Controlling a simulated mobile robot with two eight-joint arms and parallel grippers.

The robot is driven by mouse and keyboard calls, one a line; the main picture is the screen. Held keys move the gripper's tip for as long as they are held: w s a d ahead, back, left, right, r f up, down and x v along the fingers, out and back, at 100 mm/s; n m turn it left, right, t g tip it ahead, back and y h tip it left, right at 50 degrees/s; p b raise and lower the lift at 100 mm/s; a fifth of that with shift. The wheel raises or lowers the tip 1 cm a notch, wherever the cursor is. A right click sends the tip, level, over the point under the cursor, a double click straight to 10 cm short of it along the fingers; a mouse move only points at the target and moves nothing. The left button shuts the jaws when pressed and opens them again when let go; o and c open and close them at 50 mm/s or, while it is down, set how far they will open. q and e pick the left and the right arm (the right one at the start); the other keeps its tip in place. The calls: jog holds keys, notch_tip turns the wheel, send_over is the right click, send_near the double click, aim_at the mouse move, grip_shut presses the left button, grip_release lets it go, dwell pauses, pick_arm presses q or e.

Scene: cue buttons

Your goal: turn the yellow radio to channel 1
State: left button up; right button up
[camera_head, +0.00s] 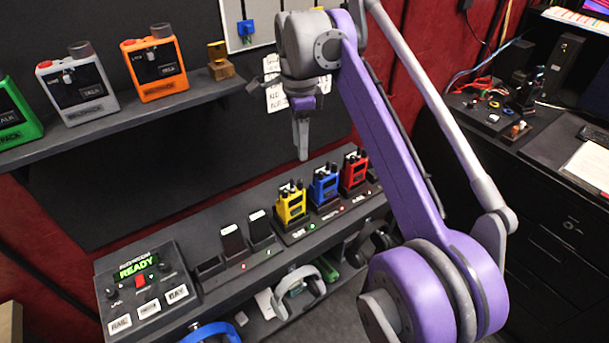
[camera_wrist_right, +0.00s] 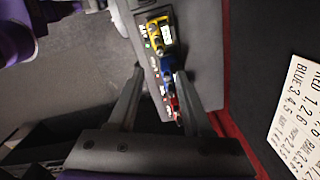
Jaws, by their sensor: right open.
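The yellow radio (camera_head: 291,204) stands upright in a charger row on the shelf, left of the blue radio (camera_head: 324,185) and the red radio (camera_head: 354,170). In the right wrist view the yellow radio (camera_wrist_right: 159,34) is seen from above, beyond the fingertips, with the blue radio (camera_wrist_right: 167,68) and red radio (camera_wrist_right: 172,105) nearer. My right gripper (camera_head: 301,150) hangs above and behind the radios, apart from them. Its two fingers (camera_wrist_right: 158,75) are spread with nothing held. The yellow radio's channel setting is too small to read. My left gripper is not in view.
A control box (camera_head: 150,285) reading READY sits at the shelf's left end. An upper shelf (camera_head: 120,122) holds orange, white and green devices. Headphones (camera_head: 297,285) lie below. A paper list (camera_wrist_right: 298,115) shows channel numbers.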

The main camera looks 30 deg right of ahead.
aim_at(300, 181)
notch_tip(300, 181, down, 11)
jog(key=shift+w+r+b, duration=0.1)
jog(key=shift+r+b, duration=0.1)
jog(key=shift+b, duration=0.55)
grip_shut()
